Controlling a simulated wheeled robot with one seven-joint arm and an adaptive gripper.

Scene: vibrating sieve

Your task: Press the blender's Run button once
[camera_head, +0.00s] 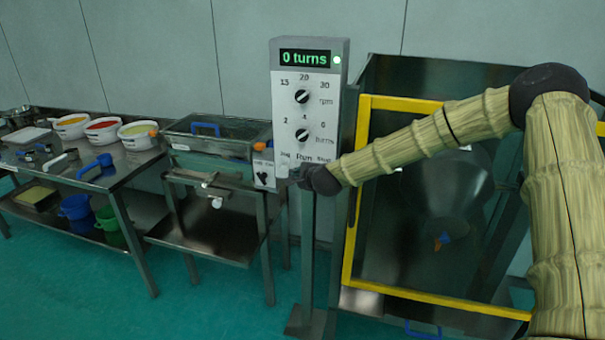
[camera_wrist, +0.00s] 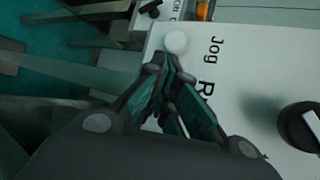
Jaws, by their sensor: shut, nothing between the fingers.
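The blender's control panel (camera_head: 323,90) is a grey-white box on a post, with a display (camera_head: 305,58) reading "0 turns" and two black knobs. My gripper (camera_head: 283,172) is at the panel's lower left edge, below the labels. In the wrist view my gripper (camera_wrist: 167,72) is shut and empty, its fingers over the panel face beside the partly covered "R" of Run. A white round button (camera_wrist: 176,42) shows by "Jog". The Run button is hidden; I cannot tell whether the fingers touch it.
A yellow-framed guard (camera_head: 349,235) encloses the blender vessel (camera_head: 447,190) behind my arm. Left of the panel stand a sieve unit (camera_head: 215,140) with a small switch box (camera_head: 264,172), and a steel table (camera_head: 120,168) with bowls. The floor in front is clear.

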